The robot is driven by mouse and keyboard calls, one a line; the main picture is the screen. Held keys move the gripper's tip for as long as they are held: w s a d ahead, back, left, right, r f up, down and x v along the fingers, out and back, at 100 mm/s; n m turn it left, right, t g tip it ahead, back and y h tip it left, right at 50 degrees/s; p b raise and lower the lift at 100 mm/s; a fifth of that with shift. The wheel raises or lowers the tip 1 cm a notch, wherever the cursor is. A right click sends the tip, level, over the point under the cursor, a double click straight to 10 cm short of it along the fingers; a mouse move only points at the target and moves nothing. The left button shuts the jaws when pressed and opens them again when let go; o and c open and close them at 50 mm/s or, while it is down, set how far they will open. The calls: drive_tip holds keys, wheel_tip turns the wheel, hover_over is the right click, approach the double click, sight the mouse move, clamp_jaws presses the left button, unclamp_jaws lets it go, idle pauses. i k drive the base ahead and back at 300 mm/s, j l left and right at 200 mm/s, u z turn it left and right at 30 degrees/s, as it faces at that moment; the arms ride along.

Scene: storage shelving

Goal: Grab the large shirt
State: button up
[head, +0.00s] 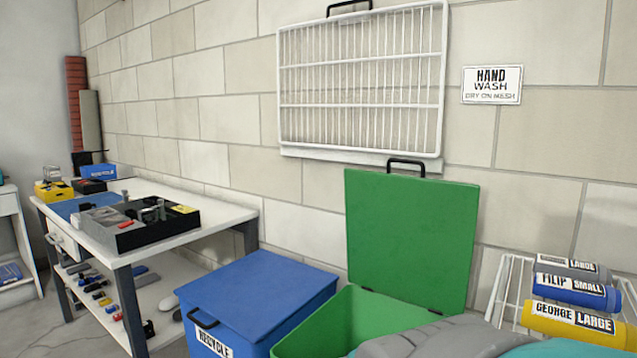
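Rolled shirts with printed labels lie on a white wire rack (497,290) at the right. The yellow roll (575,322) in front reads "GEORGE LARGE". The blue roll (577,290) behind it reads "FILIP SMALL". The grey roll (572,268) at the back has a label that ends in "LARGE"; its first word is too small to read surely. The right ends of the rolls reach near the picture's edge. My gripper is not in view.
A green bin (312,325) stands with its lid (410,238) raised, left of the rack. Grey and teal shapes, perhaps cloth, fill the bottom right. A closed blue recycle bin (255,290) and a white table (232,213) stand left. A white drying rack (362,90) hangs on the wall.

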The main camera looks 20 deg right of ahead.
sight(556, 321)
drive_tip(key=z, duration=1.85)
drive_tip(key=k+j+u, duration=0.15)
drive_tip(key=j, duration=0.2)
drive_tip(key=k+j+u, duration=0.2)
drive_tip(key=j, duration=0.2)
drive_tip(key=j+u, duration=0.15)
drive_tip(key=j, duration=0.2)
